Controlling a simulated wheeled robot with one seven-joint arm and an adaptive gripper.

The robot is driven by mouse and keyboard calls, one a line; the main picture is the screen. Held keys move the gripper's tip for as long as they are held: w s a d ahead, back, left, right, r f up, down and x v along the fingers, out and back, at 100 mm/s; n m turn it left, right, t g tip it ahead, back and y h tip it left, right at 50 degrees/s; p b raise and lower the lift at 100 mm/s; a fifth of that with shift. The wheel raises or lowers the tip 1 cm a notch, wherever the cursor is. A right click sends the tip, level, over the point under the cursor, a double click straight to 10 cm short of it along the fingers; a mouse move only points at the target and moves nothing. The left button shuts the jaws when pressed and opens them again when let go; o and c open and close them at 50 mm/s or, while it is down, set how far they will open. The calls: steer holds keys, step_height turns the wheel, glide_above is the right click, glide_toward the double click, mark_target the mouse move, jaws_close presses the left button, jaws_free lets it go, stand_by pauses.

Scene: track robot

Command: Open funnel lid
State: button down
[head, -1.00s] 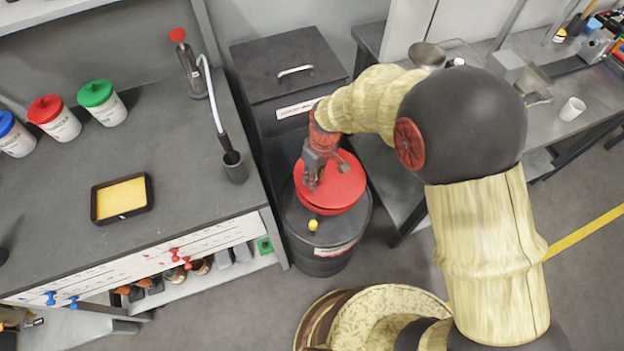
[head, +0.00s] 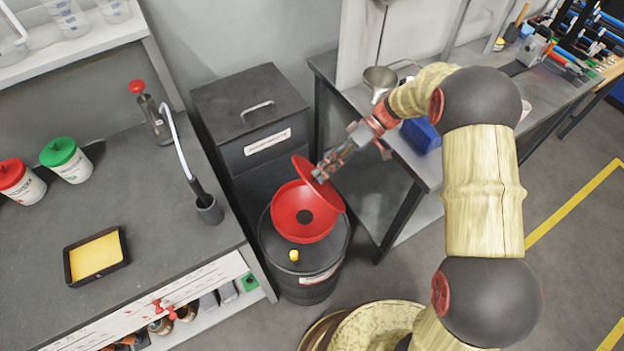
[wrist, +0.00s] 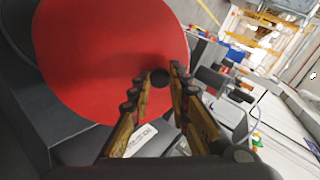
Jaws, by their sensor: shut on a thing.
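The red funnel (head: 294,220) sits on top of a black drum (head: 273,262), and its inside with a dark centre hole shows. Its round red lid (head: 311,183) is raised and tilted steeply at the funnel's back right side. My gripper (head: 322,172) is at the lid's upper face and shut on a small dark lid knob. In the wrist view the lid's red face (wrist: 105,50) fills the upper left. The knob (wrist: 160,77) shows between the fingertips of my gripper (wrist: 160,85).
A yellow cap (head: 294,255) is on the drum top in front of the funnel. A black bin (head: 235,95) stands behind. A workbench with a yellow tray (head: 95,258) is at left. A metal table (head: 425,180) stands close at right, below my arm.

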steer(key=shift+w+d+r+g+y, duration=0.15)
steer(key=shift+w+d+g+y, duration=0.25)
steer(key=shift+d, duration=0.35)
steer(key=shift+w+d+r+g+y, duration=0.1)
steer(key=shift+w+d+g+y, duration=0.3)
steer(key=shift+d, duration=0.3)
steer(key=c, duration=1.7)
jaws_free()
steer(key=shift+o, duration=0.2)
steer(key=shift+r, duration=0.15)
step_height(320, 180, up, 10)
